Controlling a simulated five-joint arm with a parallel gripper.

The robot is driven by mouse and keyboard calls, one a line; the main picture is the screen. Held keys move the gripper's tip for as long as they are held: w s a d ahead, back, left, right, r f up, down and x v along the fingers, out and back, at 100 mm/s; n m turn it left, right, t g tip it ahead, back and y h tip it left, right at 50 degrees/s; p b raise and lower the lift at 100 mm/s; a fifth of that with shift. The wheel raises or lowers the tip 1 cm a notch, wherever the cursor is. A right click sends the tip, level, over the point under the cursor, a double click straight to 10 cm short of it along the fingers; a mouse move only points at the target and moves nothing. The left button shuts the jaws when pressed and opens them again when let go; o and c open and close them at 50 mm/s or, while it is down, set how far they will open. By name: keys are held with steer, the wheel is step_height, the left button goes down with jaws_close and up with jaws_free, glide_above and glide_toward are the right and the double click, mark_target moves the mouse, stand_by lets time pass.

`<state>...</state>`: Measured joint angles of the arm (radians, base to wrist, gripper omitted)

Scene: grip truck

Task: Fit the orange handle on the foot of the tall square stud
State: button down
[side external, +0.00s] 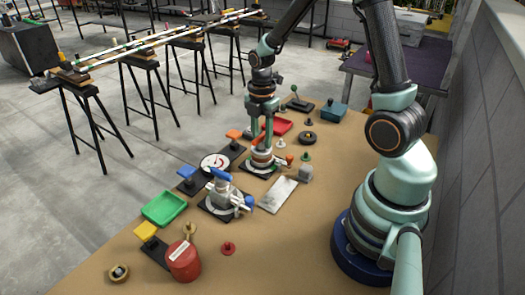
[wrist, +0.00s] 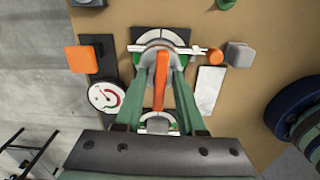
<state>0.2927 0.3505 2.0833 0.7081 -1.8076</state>
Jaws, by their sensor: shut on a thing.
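An orange handle (wrist: 160,75) lies lengthwise between the two green fingers of my gripper (wrist: 161,86) in the wrist view. My gripper is shut on it. In the side view my gripper (side external: 266,142) is low over a round-bodied fixture on a dark plate (side external: 247,168), with a bit of the orange handle (side external: 257,141) showing beside the fingers. The handle's far end is over the middle of this fixture (wrist: 162,38). I cannot make out the tall square stud; the handle and fingers cover that area. I cannot tell whether the handle touches it.
A similar fixture with a blue handle (side external: 221,175) stands nearer the camera. A dial (side external: 214,162), an orange block (side external: 234,134), a white plate (side external: 279,194) and a grey block (side external: 305,173) surround the work. A green tray (side external: 164,208) and red canister (side external: 184,261) stand in front.

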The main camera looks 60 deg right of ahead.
mark_target(262, 135)
steer(key=shift+f, duration=0.25)
steer(key=shift+c, duration=0.5)
jaws_free()
steer(key=shift+r, duration=0.1)
steer(key=shift+r, duration=3.7)
steer(key=s+a+r+m+t, duration=0.5)
steer(key=a+r+m, duration=0.5)
steer(key=m, duration=0.7)
steer(key=shift+s+a+r+t, duration=0.3)
steer(key=shift+s+r, duration=0.2)
steer(key=shift+s, duration=0.25)
